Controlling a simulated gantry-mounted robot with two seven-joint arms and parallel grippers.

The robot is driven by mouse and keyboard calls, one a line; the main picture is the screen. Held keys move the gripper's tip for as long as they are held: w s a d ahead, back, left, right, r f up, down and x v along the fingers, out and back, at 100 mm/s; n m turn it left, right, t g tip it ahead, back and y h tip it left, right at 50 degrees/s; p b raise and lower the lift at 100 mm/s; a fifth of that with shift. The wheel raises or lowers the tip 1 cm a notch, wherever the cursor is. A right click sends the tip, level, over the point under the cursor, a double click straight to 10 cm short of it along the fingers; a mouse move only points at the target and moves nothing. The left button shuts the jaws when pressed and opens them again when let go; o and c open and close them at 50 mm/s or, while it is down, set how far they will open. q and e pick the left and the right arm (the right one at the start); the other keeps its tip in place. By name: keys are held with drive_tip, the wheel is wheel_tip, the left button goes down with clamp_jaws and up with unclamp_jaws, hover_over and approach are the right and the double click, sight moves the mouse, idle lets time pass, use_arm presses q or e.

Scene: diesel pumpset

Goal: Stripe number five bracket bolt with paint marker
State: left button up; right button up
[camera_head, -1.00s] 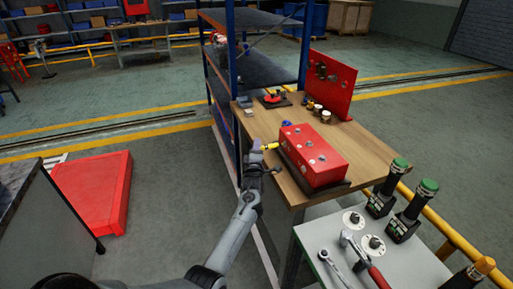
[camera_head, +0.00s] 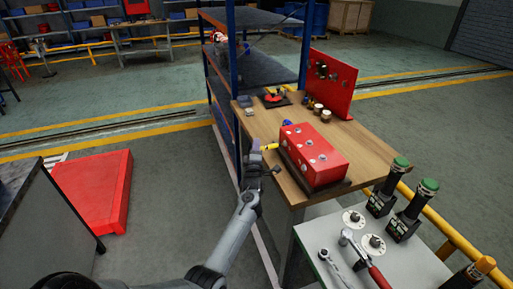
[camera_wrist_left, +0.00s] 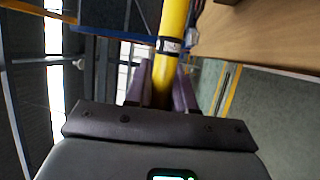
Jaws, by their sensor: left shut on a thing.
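My left gripper (camera_head: 258,149) is at the left edge of the wooden workbench, shut on a yellow paint marker (camera_head: 269,147). In the left wrist view the marker (camera_wrist_left: 173,35) stands between the fingers of my left gripper (camera_wrist_left: 160,85) and runs up out of the picture. The red bracket block (camera_head: 312,150), with several bolts on its top and side, sits on a dark base on the workbench. It lies just right of the marker, which looks apart from it. Which bolt is number five cannot be read. My right gripper is not in view.
The wooden workbench (camera_head: 365,141) also holds a red upright panel (camera_head: 333,85) and small parts at the back. A grey table (camera_head: 333,232) in front holds ratchets and green-topped tools. A blue-framed shelf (camera_head: 262,70) stands behind. A red box (camera_head: 97,190) lies left.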

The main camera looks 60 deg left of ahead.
use_arm(q)
drive_tip(key=shift+s+a+p, duration=0.2)
drive_tip(key=shift+s+p, duration=0.3)
drive_tip(key=shift+s, duration=0.3)
drive_tip(key=shift+s+a+p, duration=0.2)
drive_tip(key=shift+s+p, duration=0.35)
drive_tip(key=shift+s, duration=0.3)
drive_tip(key=shift+s+a+p, duration=0.2)
drive_tip(key=shift+s+p, duration=0.3)
drive_tip(key=shift+s, duration=0.3)
